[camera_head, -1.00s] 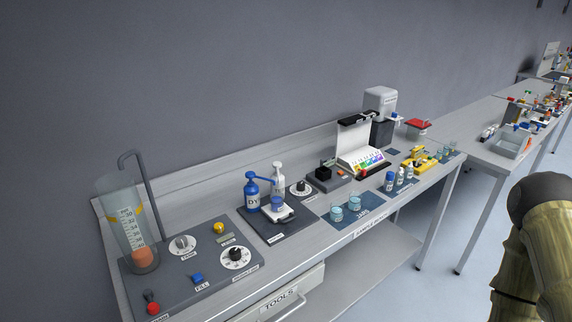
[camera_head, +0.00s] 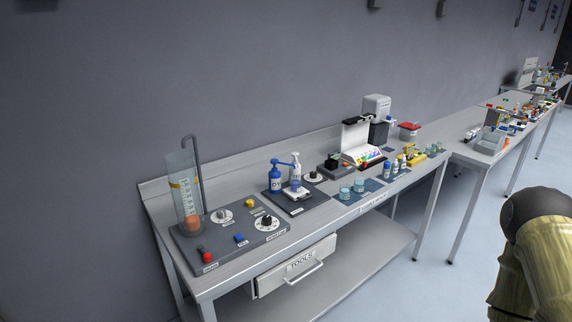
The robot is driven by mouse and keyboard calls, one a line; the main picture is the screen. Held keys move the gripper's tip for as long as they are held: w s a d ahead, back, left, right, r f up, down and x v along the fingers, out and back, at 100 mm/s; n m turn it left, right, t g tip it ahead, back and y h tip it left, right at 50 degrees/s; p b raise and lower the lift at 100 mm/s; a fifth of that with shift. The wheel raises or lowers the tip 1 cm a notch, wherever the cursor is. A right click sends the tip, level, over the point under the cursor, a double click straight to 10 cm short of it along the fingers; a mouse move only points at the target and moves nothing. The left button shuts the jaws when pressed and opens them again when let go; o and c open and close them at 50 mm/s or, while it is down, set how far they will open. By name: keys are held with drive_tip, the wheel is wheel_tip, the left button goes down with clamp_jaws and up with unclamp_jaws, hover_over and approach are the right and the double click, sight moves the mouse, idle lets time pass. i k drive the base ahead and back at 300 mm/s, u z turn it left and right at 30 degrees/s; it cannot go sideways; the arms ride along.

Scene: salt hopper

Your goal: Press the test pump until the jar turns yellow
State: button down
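Two pump bottles stand on a dark tray (camera_head: 285,207) near the middle of the bench: a blue bottle (camera_head: 276,179) with a spout to the right, and a white bottle (camera_head: 296,172). A small white stand (camera_head: 298,194) is in front of them. Whether a jar sits on it is too small to tell. Several jars of pale blue liquid, such as this jar (camera_head: 345,193), stand on a blue mat to the right. My gripper is out of view; only part of my arm shows at the lower right, away from the bench.
A tall clear cylinder (camera_head: 181,170) stands on a grey control panel (camera_head: 190,262) with knobs and buttons at the bench's left. A tools drawer (camera_head: 297,265) is below. More benches run off right; floor is clear in front.

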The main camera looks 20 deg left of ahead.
sight(295, 155)
drive_tip(key=k, duration=0.1)
drive_tip(key=u, duration=0.85)
drive_tip(key=i, duration=0.5)
